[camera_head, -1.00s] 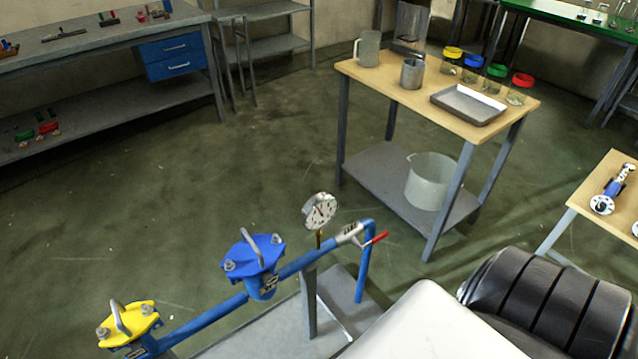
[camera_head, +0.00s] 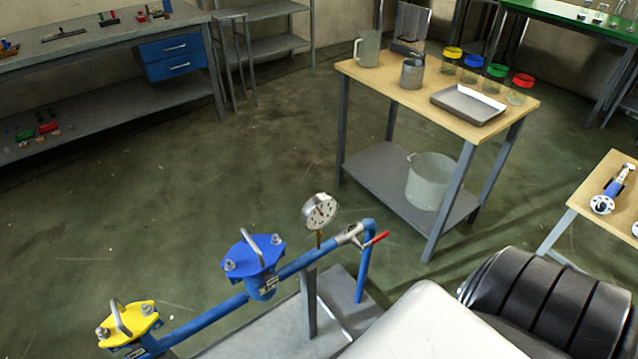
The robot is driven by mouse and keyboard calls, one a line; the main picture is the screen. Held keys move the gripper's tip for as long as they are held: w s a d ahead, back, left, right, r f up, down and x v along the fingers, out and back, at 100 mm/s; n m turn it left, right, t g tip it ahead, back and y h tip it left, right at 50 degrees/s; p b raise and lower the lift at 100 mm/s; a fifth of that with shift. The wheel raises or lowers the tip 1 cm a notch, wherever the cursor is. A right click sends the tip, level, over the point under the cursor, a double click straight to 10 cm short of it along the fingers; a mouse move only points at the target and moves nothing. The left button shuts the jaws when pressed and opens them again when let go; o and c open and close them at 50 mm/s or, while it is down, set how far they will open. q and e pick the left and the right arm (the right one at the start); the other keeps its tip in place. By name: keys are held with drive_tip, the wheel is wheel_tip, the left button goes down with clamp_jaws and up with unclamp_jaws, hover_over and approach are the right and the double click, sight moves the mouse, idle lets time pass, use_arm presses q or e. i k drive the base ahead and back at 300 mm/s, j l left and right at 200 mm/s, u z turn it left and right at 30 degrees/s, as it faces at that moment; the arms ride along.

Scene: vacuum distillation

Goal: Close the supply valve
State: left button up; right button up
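A blue pipe (camera_head: 204,320) runs along a grey stand in the lower middle of the head view. At its right end is a valve with a red lever handle (camera_head: 376,239), set at an angle to the pipe. A round white pressure gauge (camera_head: 319,211) stands on the pipe beside it. A blue-lidded housing (camera_head: 254,257) and a yellow-lidded housing (camera_head: 128,324), each with a metal loop handle, sit further left on the pipe. Which part is the supply valve is not labelled legibly. Neither gripper shows; a black ribbed arm part of mine fills the lower right.
A wooden-topped table (camera_head: 420,92) with jugs, a tray (camera_head: 468,104) and coloured-lid jars stands behind the pipe. A pot (camera_head: 432,180) is on its lower shelf. A small table (camera_head: 604,207) with a blue fitting is at right. The floor at left is clear.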

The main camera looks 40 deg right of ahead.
sight(379, 238)
drive_tip(key=z, duration=1.75)
